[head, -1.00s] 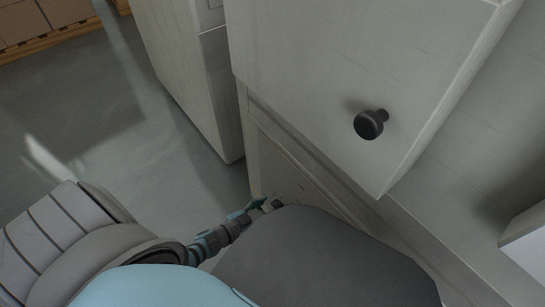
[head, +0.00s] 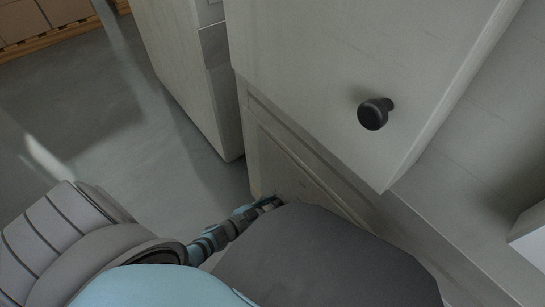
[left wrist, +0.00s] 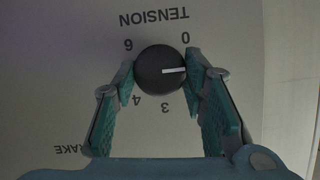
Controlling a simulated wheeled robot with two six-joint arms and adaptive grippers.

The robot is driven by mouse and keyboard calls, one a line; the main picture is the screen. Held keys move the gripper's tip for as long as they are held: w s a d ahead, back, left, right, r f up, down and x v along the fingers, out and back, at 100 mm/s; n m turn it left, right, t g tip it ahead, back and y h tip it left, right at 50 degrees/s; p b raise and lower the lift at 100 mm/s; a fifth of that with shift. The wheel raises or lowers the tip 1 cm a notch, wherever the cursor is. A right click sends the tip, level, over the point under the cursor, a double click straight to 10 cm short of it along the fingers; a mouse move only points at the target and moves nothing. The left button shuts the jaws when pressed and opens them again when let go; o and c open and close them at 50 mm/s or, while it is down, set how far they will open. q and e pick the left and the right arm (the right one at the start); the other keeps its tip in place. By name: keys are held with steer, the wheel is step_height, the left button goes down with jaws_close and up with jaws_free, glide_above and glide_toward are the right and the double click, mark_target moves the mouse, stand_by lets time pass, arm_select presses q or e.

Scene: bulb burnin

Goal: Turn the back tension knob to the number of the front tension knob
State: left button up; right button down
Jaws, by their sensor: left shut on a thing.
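A round dark knob (left wrist: 152,70) sits on a pale panel under the word TENSION, which shows upside down in the left wrist view. Its white mark points right in the picture. The numbers 0, 6, 4 and 3 show around it; the spot the mark faces is covered by a finger. I cannot tell whether this is the front or back knob. My left gripper (left wrist: 161,66) is shut on the knob, one teal finger on each side. It also shows low in the head view (head: 266,203), against the lower cabinet panel. No second tension knob is visible.
A black round pull (head: 373,114) sticks out from a pale cabinet front (head: 310,60) above my left gripper. Another pale cabinet (head: 180,70) stands to the left. Grey floor (head: 90,110) is clear at the left. Part of the word BRAKE shows on the panel.

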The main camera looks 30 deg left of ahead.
arm_select(q)
steer(key=shift+s+d+f+m+t+y, duration=0.15)
steer(key=shift+m+t+y, duration=0.15)
steer(key=shift+m+y, duration=0.45)
steer(key=shift+d+m+t+y, duration=0.1)
steer(key=shift+m+t+y, duration=0.5)
steer(key=shift+m, duration=0.95)
steer(key=o, duration=1.2)
steer(key=shift+c, duration=0.2)
steer(key=d+v, duration=0.1)
steer(key=v, duration=1.1)
steer(key=shift+a, duration=0.45)
